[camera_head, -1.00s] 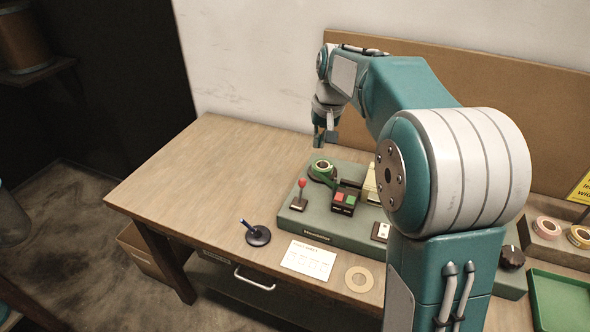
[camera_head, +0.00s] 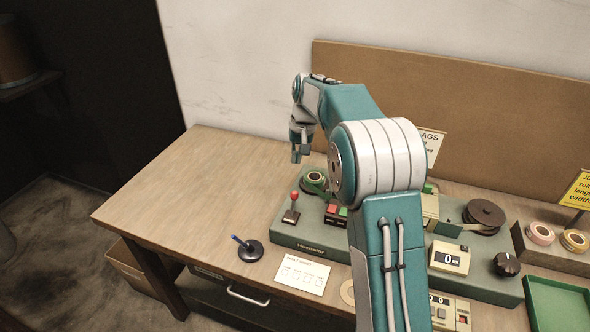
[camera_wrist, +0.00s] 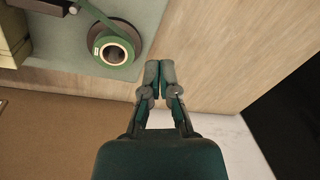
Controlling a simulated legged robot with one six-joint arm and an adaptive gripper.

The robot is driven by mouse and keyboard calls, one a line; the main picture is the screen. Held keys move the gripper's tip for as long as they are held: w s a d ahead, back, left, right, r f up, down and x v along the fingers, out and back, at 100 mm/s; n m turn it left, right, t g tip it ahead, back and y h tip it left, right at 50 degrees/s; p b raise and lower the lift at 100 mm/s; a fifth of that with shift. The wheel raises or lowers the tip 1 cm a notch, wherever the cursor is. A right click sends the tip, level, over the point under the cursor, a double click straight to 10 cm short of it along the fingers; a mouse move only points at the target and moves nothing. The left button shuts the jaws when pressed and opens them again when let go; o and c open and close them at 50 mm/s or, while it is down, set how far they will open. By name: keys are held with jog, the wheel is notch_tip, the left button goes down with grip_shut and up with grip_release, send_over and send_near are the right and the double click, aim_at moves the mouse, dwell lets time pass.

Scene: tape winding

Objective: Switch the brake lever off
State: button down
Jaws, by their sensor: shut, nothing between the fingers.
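A lever with a red knob (camera_head: 293,205), which appears to be the brake lever, stands on a small plate at the left end of the green machine base (camera_head: 300,243). Its stick is roughly upright; I cannot read any on or off marking. My gripper (camera_head: 300,156) hangs behind and above the lever, apart from it, with its fingers shut and empty. In the wrist view my gripper (camera_wrist: 160,66) points over bare wood beside the base, near a green tape roll (camera_wrist: 113,51). The lever is not in the wrist view.
Red and green buttons (camera_head: 336,211) sit right of the lever, partly behind my arm. A pen in a black holder (camera_head: 250,249) and a white card (camera_head: 302,275) lie in front. A brown board (camera_head: 460,115) stands behind. The table's left part is clear.

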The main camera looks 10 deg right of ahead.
aim_at(293, 204)
jog(key=f, duration=0.3)
jog(key=a+f, duration=0.1)
jog(key=f, duration=0.5)
jog(key=shift+w+a, duration=0.2)
jog(key=s, duration=0.1)
jog(key=s+r, duration=0.1)
jog(key=s, duration=0.1)
jog(key=shift+a+r, duration=0.1)
jog(key=shift+r, duration=0.1)
jog(key=shift+s+r, duration=0.1)
jog(key=shift+s, duration=0.3)
jog(key=shift+r, duration=0.1)
jog(key=shift+s+a+t, duration=0.15)
jog(key=shift+s+t, duration=0.05)
jog(key=shift+t, duration=0.1)
